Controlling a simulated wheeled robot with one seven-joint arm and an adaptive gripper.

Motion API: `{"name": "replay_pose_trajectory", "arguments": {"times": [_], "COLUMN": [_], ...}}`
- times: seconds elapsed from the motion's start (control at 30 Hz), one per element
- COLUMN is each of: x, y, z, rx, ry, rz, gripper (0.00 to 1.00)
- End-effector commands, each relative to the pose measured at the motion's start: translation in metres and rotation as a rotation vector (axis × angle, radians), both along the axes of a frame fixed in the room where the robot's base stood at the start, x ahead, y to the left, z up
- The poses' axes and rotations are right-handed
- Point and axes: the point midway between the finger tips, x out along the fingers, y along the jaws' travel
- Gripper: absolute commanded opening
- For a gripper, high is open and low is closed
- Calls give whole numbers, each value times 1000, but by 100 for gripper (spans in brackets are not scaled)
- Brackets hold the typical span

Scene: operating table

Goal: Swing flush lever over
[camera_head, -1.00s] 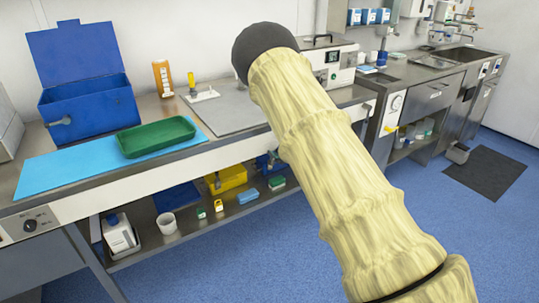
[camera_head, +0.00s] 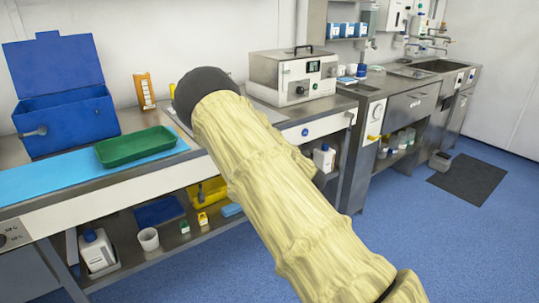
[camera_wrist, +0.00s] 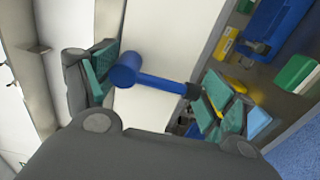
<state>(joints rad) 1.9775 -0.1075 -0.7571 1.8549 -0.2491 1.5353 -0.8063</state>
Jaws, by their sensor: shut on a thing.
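The flush lever (camera_wrist: 158,82) shows in the wrist view as a blue bar. It runs from a round blue hub to a dark tip on the right, in front of a white panel. My gripper (camera_wrist: 155,88) has one teal-padded finger beside the hub and the other by the dark tip, and it is shut on the lever with the bar spanning between the pads. The exact contact is partly hidden. In the head view, my pale arm covers the gripper and the lever.
A blue box (camera_head: 66,120), a green tray (camera_head: 136,146) and a metal steam unit (camera_head: 293,76) stand on the counter. A blue round knob (camera_head: 305,132) sits on its front panel. Bottles and bins fill the lower shelf. The floor in front is clear.

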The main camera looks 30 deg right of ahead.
Motion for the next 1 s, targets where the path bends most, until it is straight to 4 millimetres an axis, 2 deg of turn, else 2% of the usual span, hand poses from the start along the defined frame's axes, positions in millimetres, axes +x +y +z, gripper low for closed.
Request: {"name": "replay_pose_trajectory", "arguments": {"times": [0.03,0.5,0.53,0.6,0.87,1.0], "x": [-1,-2,-2,-2,-4,-12], "y": [7,5,5,5,-1,-4], "z": [-12,-12,-12,-12,-9,-8], "rx": [-2,-16,-16,-16,-16,-17], "ry": [16,16,16,16,12,11], "rz": [11,8,8,8,0,-3], "gripper": [40,40,87,100,100,100]}}
